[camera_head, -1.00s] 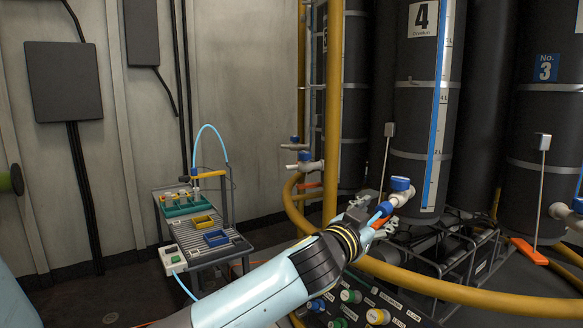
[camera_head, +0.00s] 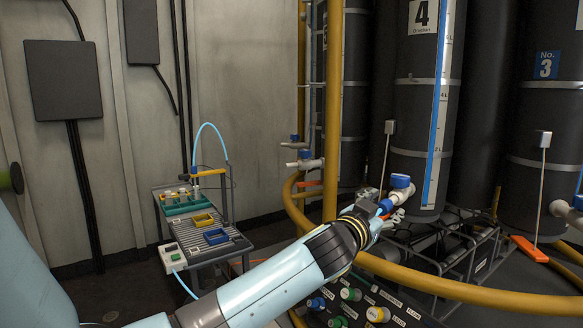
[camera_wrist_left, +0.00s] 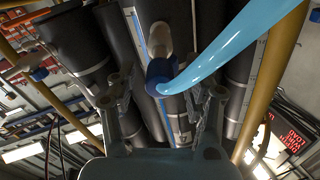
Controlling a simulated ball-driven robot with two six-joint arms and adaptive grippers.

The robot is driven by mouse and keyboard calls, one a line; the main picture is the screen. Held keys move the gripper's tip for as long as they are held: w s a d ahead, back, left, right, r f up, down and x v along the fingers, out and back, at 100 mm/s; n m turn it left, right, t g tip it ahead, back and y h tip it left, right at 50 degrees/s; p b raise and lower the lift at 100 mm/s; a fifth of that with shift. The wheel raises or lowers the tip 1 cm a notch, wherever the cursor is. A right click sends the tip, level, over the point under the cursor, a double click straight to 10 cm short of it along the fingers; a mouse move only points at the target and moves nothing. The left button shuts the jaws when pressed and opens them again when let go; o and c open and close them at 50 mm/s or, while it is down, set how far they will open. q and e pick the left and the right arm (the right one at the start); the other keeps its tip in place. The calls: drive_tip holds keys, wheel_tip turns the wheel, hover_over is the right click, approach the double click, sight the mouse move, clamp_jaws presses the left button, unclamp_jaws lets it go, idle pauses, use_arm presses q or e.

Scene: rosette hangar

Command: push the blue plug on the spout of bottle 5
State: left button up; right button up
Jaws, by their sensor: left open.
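Bottle 4 (camera_head: 417,118) is a tall dark cylinder with a white "4" label. A pale spout (camera_head: 402,194) with a blue top is in front of it. My left gripper (camera_head: 383,214) is at this spout, partly hidden by its own wrist. In the left wrist view my left gripper (camera_wrist_left: 163,97) is open. Between its fingers is a blue plug-like end (camera_wrist_left: 159,74) at the pale spout (camera_wrist_left: 157,38), and a light-blue tube (camera_wrist_left: 232,47) runs from it to the upper right. I cannot tell whether the fingers touch it. My right gripper is not in view.
More blue-topped spouts (camera_head: 305,163) stick out left of the yellow pipe (camera_head: 332,110). Bottle 3 (camera_head: 545,120) stands at the right. A yellow hose (camera_head: 470,296) crosses in front of the black rack. A small bench (camera_head: 186,240) with coloured trays stands at the left.

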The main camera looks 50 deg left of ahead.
sight(381, 210)
use_arm(q)
drive_tip(key=shift+c, duration=0.3)
idle(0.6)
clamp_jaws()
drive_tip(key=shift+s, duration=0.1)
drive_tip(key=shift+s+d+b, duration=0.15)
drive_tip(key=shift+s+b, duration=0.05)
drive_tip(key=shift+s, duration=0.75)
drive_tip(key=shift+s+d+b, duration=0.15)
drive_tip(key=shift+s+d, duration=0.05)
drive_tip(key=shift+s, duration=0.75)
drive_tip(key=shift+s+d+b, duration=0.15)
drive_tip(key=shift+s+b, duration=0.05)
drive_tip(key=shift+s, duration=0.75)
